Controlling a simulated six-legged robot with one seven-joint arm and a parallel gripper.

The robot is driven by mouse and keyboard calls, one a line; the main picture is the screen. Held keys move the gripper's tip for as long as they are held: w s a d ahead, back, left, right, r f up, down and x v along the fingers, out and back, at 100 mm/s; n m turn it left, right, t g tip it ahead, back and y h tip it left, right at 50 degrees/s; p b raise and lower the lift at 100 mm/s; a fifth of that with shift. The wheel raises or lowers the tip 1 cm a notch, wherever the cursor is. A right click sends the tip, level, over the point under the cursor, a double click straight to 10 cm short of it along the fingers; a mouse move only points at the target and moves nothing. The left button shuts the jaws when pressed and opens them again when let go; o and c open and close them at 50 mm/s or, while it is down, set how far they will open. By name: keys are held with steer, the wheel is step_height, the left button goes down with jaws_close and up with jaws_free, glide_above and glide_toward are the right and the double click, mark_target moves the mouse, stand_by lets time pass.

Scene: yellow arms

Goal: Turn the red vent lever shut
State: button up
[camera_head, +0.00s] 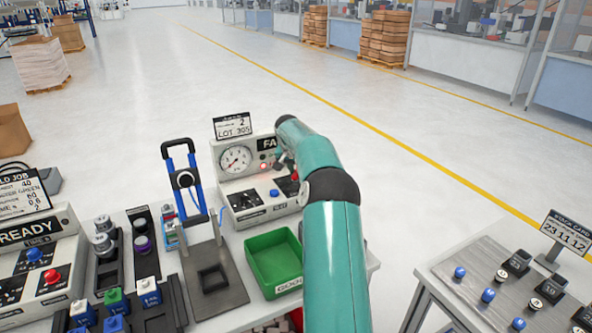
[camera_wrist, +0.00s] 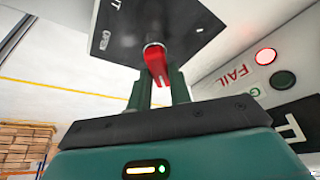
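The red vent lever (camera_wrist: 157,65) hangs from a round pivot on a dark plate with the lettering "OPEN" in the wrist view. My gripper (camera_wrist: 160,80) has two dark green fingers standing apart, one on each side of the lever's lower part. I cannot tell whether either finger touches it. In the head view, my teal arm reaches to the right side of a grey test box with a round gauge (camera_head: 236,159). There the gripper and most of the lever are hidden or too small to make out.
A red lamp (camera_wrist: 265,56) beside the "FAIL" lettering is lit, with a dark green lamp (camera_wrist: 283,80) below. A green bin (camera_head: 274,262) and a blue-handled fixture (camera_head: 183,180) stand near the box. A side table (camera_head: 462,290) with several buttons is at the right.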

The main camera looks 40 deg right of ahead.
steer(key=shift+n, duration=0.3)
jaws_close()
steer(key=n, duration=0.2)
steer(key=n+t+y, duration=0.1)
steer(key=n, duration=0.1)
steer(key=shift+w+a+t, duration=0.1)
steer(key=shift+w+t, duration=0.1)
steer(key=shift+t, duration=0.1)
steer(key=n, duration=0.1)
steer(key=n+y, duration=0.1)
steer(key=n, duration=0.2)
steer(key=shift+w+a+n+t+y, duration=0.1)
steer(key=shift+a+n+t+y, duration=0.15)
steer(key=shift+n+t+y, duration=0.15)
steer(key=n, duration=0.1)
steer(key=n+y, duration=0.1)
steer(key=n, duration=0.2)
steer(key=shift+a+n+y, duration=0.25)
steer(key=shift+n+y, duration=0.05)
steer(key=shift+y, duration=0.1)
steer(key=shift+a+n+y, duration=0.2)
steer(key=shift+n+y, duration=0.5)
steer(key=shift+n, duration=1.4)
steer(key=shift+g, duration=0.3)
steer(key=o, duration=0.9)
jaws_free()
steer(key=shift+r, duration=0.1)
